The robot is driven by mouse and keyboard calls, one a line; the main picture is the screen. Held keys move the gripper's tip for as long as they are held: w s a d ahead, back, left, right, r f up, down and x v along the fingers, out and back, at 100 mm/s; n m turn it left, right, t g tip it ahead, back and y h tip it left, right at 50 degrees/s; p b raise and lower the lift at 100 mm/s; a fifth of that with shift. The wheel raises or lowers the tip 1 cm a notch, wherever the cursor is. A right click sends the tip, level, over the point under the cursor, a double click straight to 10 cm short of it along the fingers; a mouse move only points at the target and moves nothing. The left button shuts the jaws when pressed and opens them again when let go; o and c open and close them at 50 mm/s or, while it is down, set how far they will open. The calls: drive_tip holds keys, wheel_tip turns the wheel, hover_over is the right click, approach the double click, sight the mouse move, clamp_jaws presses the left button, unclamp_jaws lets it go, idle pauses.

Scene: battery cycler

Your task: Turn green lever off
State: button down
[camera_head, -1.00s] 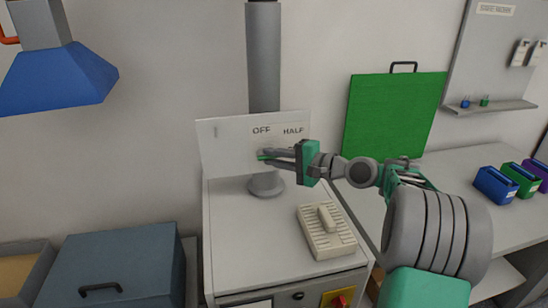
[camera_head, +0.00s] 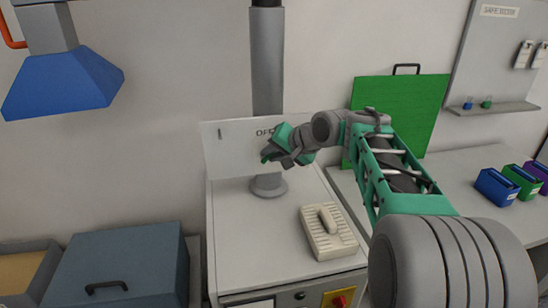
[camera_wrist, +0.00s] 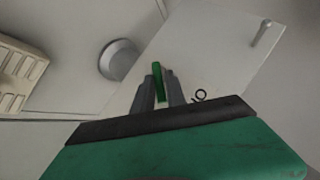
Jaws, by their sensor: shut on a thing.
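The green lever (camera_wrist: 158,78) shows in the wrist view as a short green bar between my fingers. My gripper (camera_wrist: 157,92) is shut on it. In the head view my gripper (camera_head: 267,155) is at the white panel (camera_head: 229,155), just below the OFF label (camera_head: 263,133). My gripper hides the lever there, and my arm hides the HALF label. A short upright mark (camera_head: 220,134) is at the panel's left.
A cream ribbed block (camera_head: 328,232) lies on the cabinet top (camera_head: 245,235). A green board (camera_head: 425,110) leans on the wall at right. The cabinet top left of the block is clear.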

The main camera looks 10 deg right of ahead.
drive_tip(key=h+b, duration=0.1)
drive_tip(key=a+n+h+b, duration=0.1)
drive_tip(key=n+h+b, duration=0.1)
drive_tip(key=shift+s+a+f+h, duration=0.1)
drive_tip(key=shift+a+f+h, duration=0.15)
drive_tip(key=shift+f+h, duration=0.05)
drive_tip(key=shift+a+r+n+g+h+b, duration=0.2)
drive_tip(key=shift+n+g+h+b, duration=0.15)
drive_tip(key=shift+h, duration=0.45)
drive_tip(key=shift+a+n+h, duration=0.1)
drive_tip(key=shift+n+h, duration=0.25)
drive_tip(key=shift+h, duration=0.25)
drive_tip(key=c, duration=1.5)
unclamp_jaws()
drive_tip(key=shift+r, duration=0.1)
drive_tip(key=shift+o, duration=0.2)
drive_tip(key=shift+r, duration=0.1)
drive_tip(key=shift+r, duration=0.1)
